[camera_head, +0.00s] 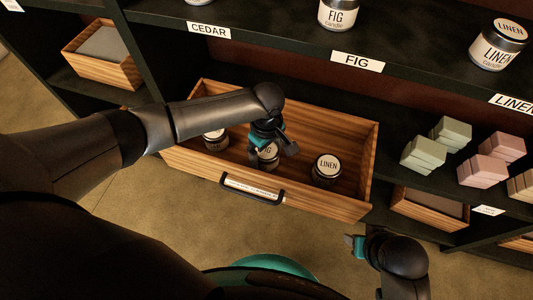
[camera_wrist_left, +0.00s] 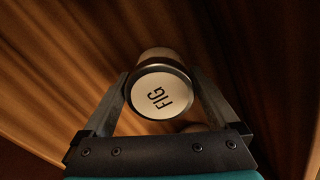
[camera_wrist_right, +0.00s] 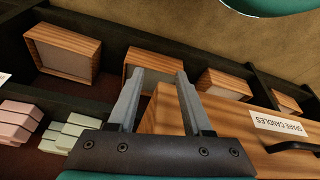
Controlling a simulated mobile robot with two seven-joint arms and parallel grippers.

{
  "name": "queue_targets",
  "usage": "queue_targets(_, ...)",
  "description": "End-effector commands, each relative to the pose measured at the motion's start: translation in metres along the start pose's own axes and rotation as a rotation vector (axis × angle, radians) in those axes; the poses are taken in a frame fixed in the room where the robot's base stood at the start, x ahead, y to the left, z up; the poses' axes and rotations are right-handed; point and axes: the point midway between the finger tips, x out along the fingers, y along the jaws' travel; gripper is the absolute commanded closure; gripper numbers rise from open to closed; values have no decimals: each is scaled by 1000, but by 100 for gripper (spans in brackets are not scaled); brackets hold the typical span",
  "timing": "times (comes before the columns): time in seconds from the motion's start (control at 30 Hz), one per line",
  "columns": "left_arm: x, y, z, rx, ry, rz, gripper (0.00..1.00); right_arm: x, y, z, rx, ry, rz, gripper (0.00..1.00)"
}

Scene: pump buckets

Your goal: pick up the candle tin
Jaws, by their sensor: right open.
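A round candle tin with a white lid marked FIG (camera_head: 268,151) stands in the open wooden drawer, partly hidden by my left gripper (camera_head: 270,143). In the left wrist view the FIG tin (camera_wrist_left: 159,92) sits between the two fingers, one on each side of its lid. I cannot tell whether the fingers press on it or whether it is off the drawer floor. A LINEN tin (camera_head: 327,168) stands to its right, and another dark tin (camera_head: 215,140) to its left, partly hidden by my arm. My right gripper (camera_wrist_right: 165,85) is open and empty, outside the drawer.
The drawer (camera_head: 350,203) has raised walls and a black handle (camera_head: 252,192) in front. Shelves above hold a FIG candle (camera_head: 338,14) and a LINEN candle (camera_head: 497,45). Green soap bars (camera_head: 424,153) and pink ones (camera_head: 492,160) are stacked at right. Bare floor lies in front.

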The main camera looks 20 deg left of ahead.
Motion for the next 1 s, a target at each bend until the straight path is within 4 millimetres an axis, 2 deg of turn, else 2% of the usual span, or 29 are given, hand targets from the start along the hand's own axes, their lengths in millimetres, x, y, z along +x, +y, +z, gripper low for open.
queue_targets(0.07,0,0,0,0,0,0,16,0,0,0,0,0,0,50)
queue_targets(0.63,0,0,0,0,0,0,80,0,0,0,0,0,-1,50)
queue_targets(1.0,-3,0,0,0,0,1,80,-1,0,0,0,1,-1,50)
